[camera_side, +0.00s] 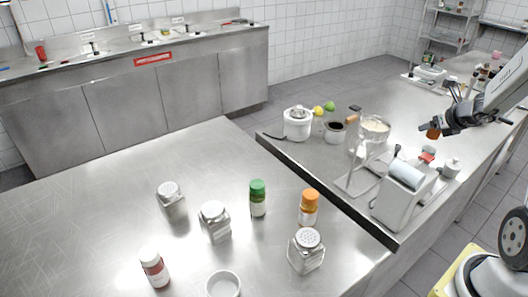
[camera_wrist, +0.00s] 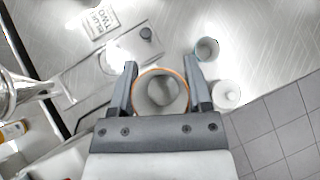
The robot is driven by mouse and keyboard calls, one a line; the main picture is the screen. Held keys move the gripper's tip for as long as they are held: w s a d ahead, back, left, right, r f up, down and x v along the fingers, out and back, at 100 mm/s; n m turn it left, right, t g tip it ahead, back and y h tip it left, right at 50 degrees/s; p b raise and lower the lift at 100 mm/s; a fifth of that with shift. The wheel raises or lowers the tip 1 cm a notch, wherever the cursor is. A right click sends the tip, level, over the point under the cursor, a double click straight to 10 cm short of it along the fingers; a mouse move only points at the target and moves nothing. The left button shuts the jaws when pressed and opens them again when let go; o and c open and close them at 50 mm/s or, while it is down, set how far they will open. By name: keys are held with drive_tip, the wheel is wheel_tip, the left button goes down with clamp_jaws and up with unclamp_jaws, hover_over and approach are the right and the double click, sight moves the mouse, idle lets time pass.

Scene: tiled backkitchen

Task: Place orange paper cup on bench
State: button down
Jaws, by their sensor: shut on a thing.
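The orange paper cup (camera_side: 433,133) is held in the air above the right-hand steel bench (camera_side: 385,88) in the side view. In the wrist view I look down into the cup (camera_wrist: 161,92); its orange rim and grey inside show between the two fingers. My gripper (camera_side: 442,124) is shut on the cup, one finger on each side; it also shows in the wrist view (camera_wrist: 160,68). The bench surface (camera_wrist: 258,38) lies below, with a gap to the cup in the side view. The cup's lower part is hidden in the wrist view.
A white dispenser-like device (camera_side: 402,190), a small white jar (camera_side: 451,168), a glass vessel (camera_side: 374,130) and a white pot (camera_side: 297,123) stand on the bench. A small cup (camera_wrist: 206,48) is near the right finger. The bench edge and floor tiles (camera_wrist: 275,125) lie right.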

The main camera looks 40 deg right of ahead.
drive_tip(key=shift+f, duration=0.25)
drive_tip(key=w+d+f, duration=0.2)
drive_tip(key=w, duration=0.1)
drive_tip(key=w+d+f, duration=0.5)
drive_tip(key=w+f, duration=0.1)
drive_tip(key=shift+w+d+f, duration=0.1)
drive_tip(key=shift+w+d, duration=0.25)
drive_tip(key=shift+w, duration=0.05)
drive_tip(key=shift+w+d+f, duration=0.35)
drive_tip(key=shift+w+f, duration=0.05)
drive_tip(key=shift+f, duration=0.15)
drive_tip(key=shift+w+d+f, duration=0.1)
drive_tip(key=shift+w+f, duration=0.05)
drive_tip(key=shift+f, duration=1.65)
drive_tip(key=shift+f, duration=0.2)
